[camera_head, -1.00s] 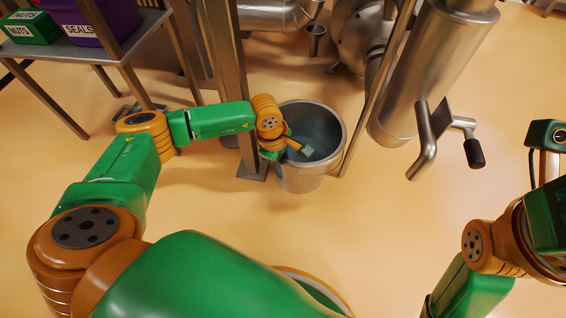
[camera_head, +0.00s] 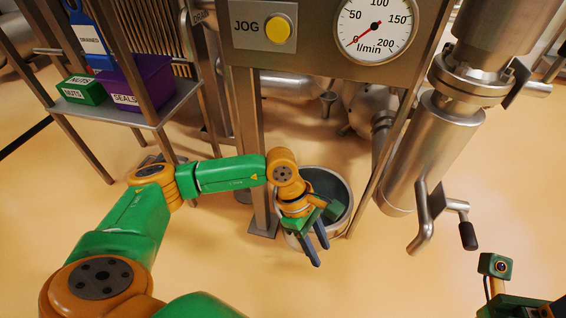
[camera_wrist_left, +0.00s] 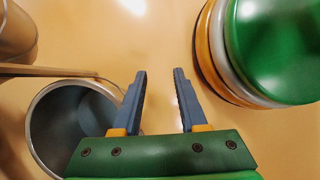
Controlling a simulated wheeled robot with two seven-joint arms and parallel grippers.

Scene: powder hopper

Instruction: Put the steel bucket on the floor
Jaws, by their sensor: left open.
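The steel bucket (camera_head: 338,222) is open-topped and upright at the foot of the hopper frame, between its two posts; it looks to stand on the floor. My left gripper (camera_head: 320,256) is in front of it in the head view and hides part of its near wall. The bucket also shows at the lower left of the left wrist view (camera_wrist_left: 72,112), beside the gripper. The left jaws (camera_wrist_left: 160,78) are apart with only bare floor between them. Part of my right wrist shows at the lower right of the head view, but its fingers do not.
A panel (camera_head: 310,45) with a yellow JOG button and a flow dial (camera_head: 377,30) is above the bucket. A steel pipe with a crank handle (camera_head: 468,232) hangs to the right. A shelf (camera_head: 150,112) with labelled bins stands at the left. The floor in front is clear.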

